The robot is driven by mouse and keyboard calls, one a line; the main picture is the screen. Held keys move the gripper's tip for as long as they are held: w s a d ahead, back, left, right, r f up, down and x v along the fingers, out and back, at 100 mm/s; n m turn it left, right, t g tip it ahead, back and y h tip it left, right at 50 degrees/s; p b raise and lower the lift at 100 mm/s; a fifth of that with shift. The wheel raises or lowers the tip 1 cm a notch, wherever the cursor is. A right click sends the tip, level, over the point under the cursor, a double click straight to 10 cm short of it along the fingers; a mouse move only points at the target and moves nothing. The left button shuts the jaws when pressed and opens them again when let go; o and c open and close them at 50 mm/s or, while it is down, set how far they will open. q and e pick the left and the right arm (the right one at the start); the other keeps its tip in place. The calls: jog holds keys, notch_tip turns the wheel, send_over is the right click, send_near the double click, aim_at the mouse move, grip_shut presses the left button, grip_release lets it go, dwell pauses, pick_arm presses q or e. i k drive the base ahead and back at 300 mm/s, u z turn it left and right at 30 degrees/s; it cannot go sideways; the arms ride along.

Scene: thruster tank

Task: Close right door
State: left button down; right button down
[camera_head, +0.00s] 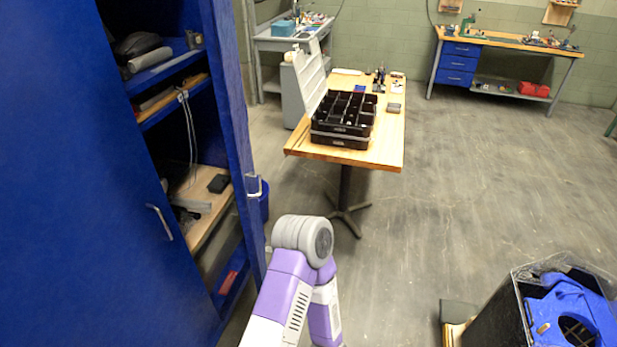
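A tall blue cabinet (85,200) fills the left side of the head view. Its left door has a silver handle (159,222) and looks shut. Its right door (234,110) stands open and is seen nearly edge-on, with a silver handle (254,187) on its right side. Between the doors the shelves and their contents show. A purple and white arm link of mine rises from the bottom centre, just right of the open door's lower part. I cannot tell whether it touches the door. Neither of my grippers is in view.
A wooden table (388,145) with black trays (343,118) stands beyond the door. A workbench with blue drawers (457,64) is at the back right. A black bin (497,318) holding blue items is at the lower right. The floor in the middle right is clear.

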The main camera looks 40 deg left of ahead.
aim_at(217, 17)
jog(key=z, duration=0.05)
jog(key=i, duration=1)
jog(key=u, duration=2.65)
jog(key=i, duration=0.5)
jog(key=z, duration=0.05)
